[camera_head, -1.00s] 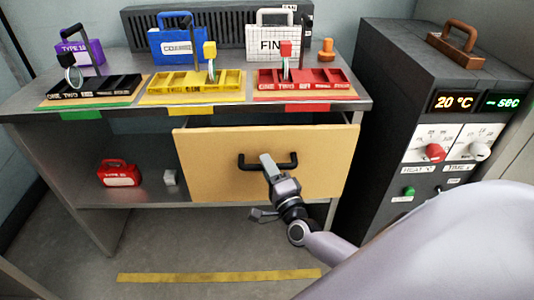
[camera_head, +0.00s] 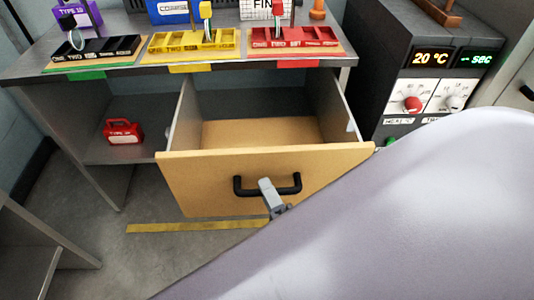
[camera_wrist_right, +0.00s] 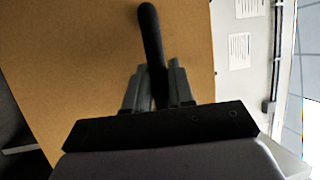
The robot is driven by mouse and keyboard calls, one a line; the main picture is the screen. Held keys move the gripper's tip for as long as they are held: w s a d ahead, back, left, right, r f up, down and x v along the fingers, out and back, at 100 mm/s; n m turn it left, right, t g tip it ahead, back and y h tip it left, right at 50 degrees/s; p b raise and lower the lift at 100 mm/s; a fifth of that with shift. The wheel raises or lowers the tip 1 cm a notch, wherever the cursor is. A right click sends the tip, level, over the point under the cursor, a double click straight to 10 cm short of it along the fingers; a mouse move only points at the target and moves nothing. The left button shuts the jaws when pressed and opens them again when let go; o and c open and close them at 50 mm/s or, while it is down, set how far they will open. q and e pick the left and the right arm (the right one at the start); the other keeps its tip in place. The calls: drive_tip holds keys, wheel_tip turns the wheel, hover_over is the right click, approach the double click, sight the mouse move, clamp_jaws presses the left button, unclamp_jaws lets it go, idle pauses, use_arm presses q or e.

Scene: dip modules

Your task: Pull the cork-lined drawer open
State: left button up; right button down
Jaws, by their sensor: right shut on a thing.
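The drawer (camera_head: 230,172) stands well out from under the bench, with a tan front and a cork-coloured floor (camera_head: 255,133). Its inside looks empty where I can see it. A black bar handle (camera_head: 241,184) is on its front. My right gripper (camera_head: 268,187) is shut on the handle, near its middle. In the right wrist view, the fingers (camera_wrist_right: 160,85) sit on both sides of the black handle (camera_wrist_right: 150,35), close against the drawer front (camera_wrist_right: 75,60). My left gripper is not in view.
The bench top (camera_head: 30,73) carries black, yellow and red trays (camera_head: 298,42). A red case (camera_head: 123,133) sits on the shelf at left. A dark cabinet with dials (camera_head: 375,70) stands right of the drawer. A yellow floor line (camera_head: 180,227) runs below the drawer.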

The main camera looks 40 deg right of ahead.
drive_tip(key=shift+s+a, duration=0.1)
drive_tip(key=shift+s, duration=0.05)
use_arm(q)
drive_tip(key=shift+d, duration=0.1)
use_arm(e)
drive_tip(key=c, duration=1.1)
unclamp_jaws()
drive_tip(key=shift+o, duration=0.2)
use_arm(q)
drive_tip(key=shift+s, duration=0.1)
